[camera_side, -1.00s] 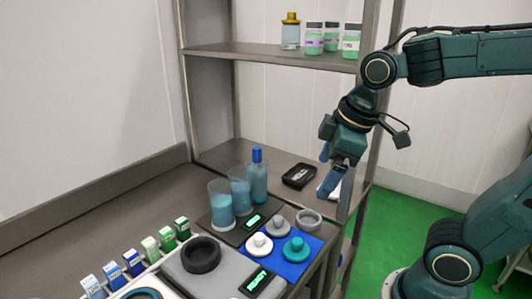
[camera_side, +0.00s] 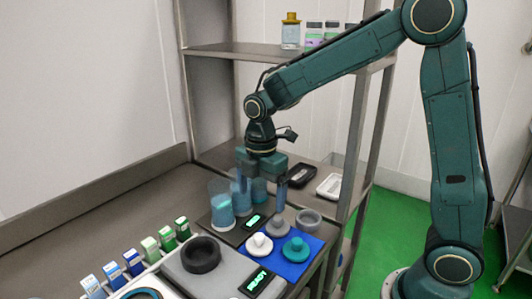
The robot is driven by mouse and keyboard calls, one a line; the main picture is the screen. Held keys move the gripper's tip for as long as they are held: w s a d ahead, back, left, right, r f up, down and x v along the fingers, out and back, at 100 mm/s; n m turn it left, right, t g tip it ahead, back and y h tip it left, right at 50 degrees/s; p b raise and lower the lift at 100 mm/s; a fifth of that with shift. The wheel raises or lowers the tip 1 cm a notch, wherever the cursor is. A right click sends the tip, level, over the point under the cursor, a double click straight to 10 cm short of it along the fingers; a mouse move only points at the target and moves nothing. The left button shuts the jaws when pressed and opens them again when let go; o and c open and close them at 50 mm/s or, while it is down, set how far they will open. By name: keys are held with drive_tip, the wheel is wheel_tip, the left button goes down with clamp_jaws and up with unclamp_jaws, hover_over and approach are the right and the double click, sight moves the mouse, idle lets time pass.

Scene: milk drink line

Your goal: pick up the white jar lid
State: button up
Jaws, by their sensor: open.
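The white jar lid (camera_side: 259,246), with a round knob on top, lies on the blue mat (camera_side: 309,266). A grey lid (camera_side: 275,228) lies just behind it and a teal lid (camera_side: 296,250) to its right. My gripper (camera_side: 261,190) points down with its fingers spread and nothing between them. In the picture it is above and behind the white lid, apart from it. Its right finger shows just above the grey lid, and its left finger partly covers the glasses and bottle.
Blue-filled glasses (camera_side: 220,206) and a blue bottle (camera_side: 259,190) stand close to the gripper. A grey bowl (camera_side: 308,220) is right of the grey lid. A black ring (camera_side: 201,255) and several small cartons (camera_side: 150,250) are to the left. A shelf post (camera_side: 352,150) rises to the right.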

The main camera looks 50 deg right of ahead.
sight(259, 236)
drive_tip(key=shift+w+f, duration=0.2)
drive_tip(key=shift+f, duration=0.1)
drive_tip(key=shift+f, duration=0.1)
drive_tip(key=shift+f, duration=4.2)
drive_tip(key=shift+f, duration=0.15)
drive_tip(key=shift+w+a+f, duration=0.1)
drive_tip(key=shift+f, duration=2.35)
drive_tip(key=c, duration=1.2)
